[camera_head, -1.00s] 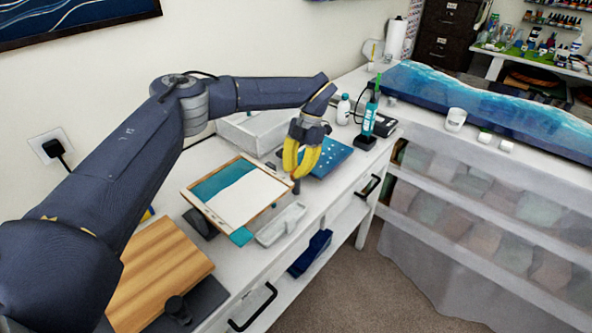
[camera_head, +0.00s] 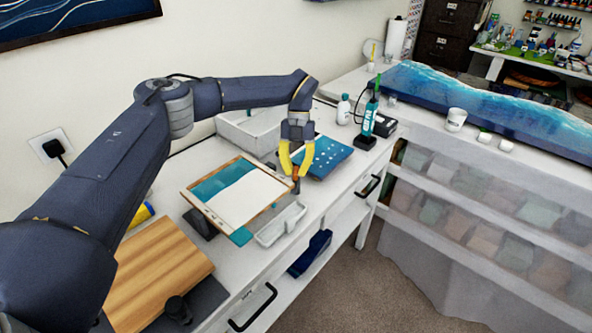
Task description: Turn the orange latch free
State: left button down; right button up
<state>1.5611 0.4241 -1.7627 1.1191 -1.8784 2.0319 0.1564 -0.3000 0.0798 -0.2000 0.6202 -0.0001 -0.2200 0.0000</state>
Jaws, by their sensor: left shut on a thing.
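The orange latch (camera_head: 296,171) is a small upright piece at the right edge of the tilted board with the teal and white panel (camera_head: 238,198). My left gripper (camera_head: 297,170) points down over it, with its yellow fingers on either side of the latch and closed on it. The fingertips hide part of the latch, and its exact angle is too small to tell. A dark piece shows just under the fingertips. My right gripper is not in view.
A small white tray (camera_head: 281,223) lies in front of the board. A blue panel (camera_head: 325,157) lies just behind my gripper, with a teal bottle (camera_head: 370,118) to its right.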

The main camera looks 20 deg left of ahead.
pick_arm(q)
jog(key=n+h, duration=0.1)
jog(key=n, duration=0.3)
jog(key=shift+s+n+h, duration=0.1)
jog(key=shift+n+h, duration=0.2)
jog(key=shift+h, duration=0.1)
jog(key=shift+n+t+h, duration=0.4)
jog(key=shift+n+t, duration=0.1)
jog(key=shift+n, duration=0.75)
jog(key=shift+n+t+h, duration=0.4)
jog(key=shift+n+t, duration=0.1)
jog(key=shift+n, duration=0.75)
jog(key=c, duration=1.4)
grip_release()
